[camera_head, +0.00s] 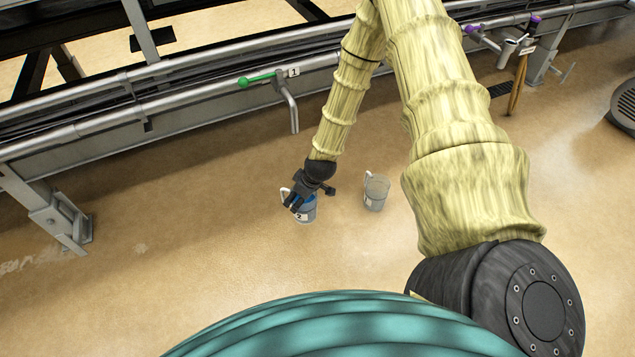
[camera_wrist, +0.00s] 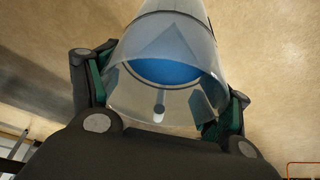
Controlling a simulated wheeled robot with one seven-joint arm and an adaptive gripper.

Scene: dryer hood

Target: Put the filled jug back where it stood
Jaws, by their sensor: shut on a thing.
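My gripper (camera_head: 306,199) is shut on a clear jug (camera_head: 306,214) with a blue filling and a label reading 2. The jug is low, on or just above the tan floor; I cannot tell which. In the wrist view the jug (camera_wrist: 165,60) sits between the two fingers of my gripper (camera_wrist: 160,108), with blue liquid visible inside. A second clear jug (camera_head: 376,192) stands on the floor to the right, apart from the held jug. It shows no blue filling.
Behind runs a grey pipe rail with a green-handled tap (camera_head: 258,80) labelled 1 and its downward spout (camera_head: 290,108). Purple-handled fittings (camera_head: 487,38) are at the upper right. A metal support foot (camera_head: 62,222) stands at left. A round grated object (camera_head: 626,104) lies at far right. The floor left of the jugs is clear.

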